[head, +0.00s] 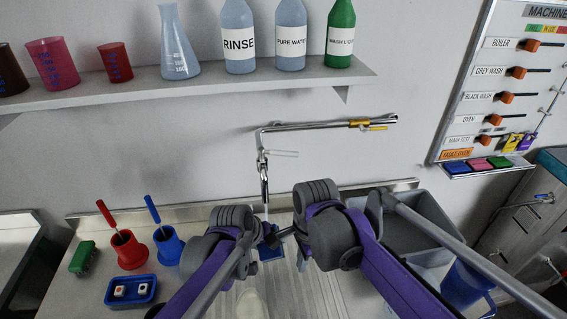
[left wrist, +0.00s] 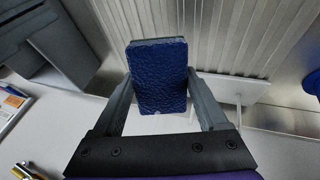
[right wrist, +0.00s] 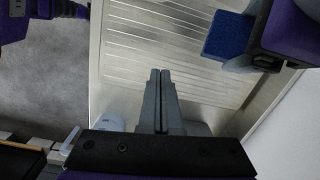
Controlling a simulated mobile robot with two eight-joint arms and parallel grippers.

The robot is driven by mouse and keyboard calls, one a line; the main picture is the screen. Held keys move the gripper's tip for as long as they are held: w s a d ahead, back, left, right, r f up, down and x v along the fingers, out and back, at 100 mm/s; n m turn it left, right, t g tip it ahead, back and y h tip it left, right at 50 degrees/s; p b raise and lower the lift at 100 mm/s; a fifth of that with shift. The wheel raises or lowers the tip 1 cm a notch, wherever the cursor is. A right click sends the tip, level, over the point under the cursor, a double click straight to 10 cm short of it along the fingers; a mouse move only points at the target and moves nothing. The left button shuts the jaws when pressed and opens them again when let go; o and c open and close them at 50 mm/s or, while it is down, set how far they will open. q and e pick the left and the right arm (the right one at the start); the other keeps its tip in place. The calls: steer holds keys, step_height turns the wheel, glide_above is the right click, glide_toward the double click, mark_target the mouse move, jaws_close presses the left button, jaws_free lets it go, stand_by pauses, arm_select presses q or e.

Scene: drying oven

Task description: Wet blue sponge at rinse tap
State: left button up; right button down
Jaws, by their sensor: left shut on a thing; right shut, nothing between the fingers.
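The blue sponge (left wrist: 158,78) is held between the fingers of my left gripper (left wrist: 158,105) in the left wrist view. In the head view the sponge (head: 268,252) shows partly, below the rinse tap's spout (head: 264,185), largely hidden by my arms. The sponge also shows in the right wrist view (right wrist: 229,35), at the upper right. My right gripper (right wrist: 160,75) is shut and empty over the ribbed drainboard (right wrist: 180,50). Whether water runs onto the sponge is hard to tell.
A red holder (head: 129,250) and a blue holder (head: 168,245) with brushes stand at the left, near a blue tray (head: 131,292) and a green brush (head: 84,258). A grey bin (head: 420,220) and blue jug (head: 468,287) are at the right. A bottle shelf (head: 200,82) runs above.

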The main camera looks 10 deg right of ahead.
mark_target(286, 155)
steer(key=s+a+r+n+t+h, duration=0.1)
steer(key=a+r+n+t+h, duration=0.2)
steer(key=r+n+t, duration=0.45)
steer(key=s+a+r+n+t+h, duration=0.1)
steer(key=a+r+n+t+h, duration=0.3)
steer(key=r+t, duration=0.7)
steer(key=shift+n+g+y, duration=0.65)
steer(key=shift+g+y, duration=0.05)
steer(key=shift+g, duration=0.05)
steer(key=x, duration=0.4)
steer(key=r+x, duration=0.1)
steer(key=x, duration=0.4)
steer(key=r+x, duration=0.1)
steer(key=x, duration=0.4)
steer(key=shift+w+d, duration=0.15)
steer(key=shift+d, duration=0.1)
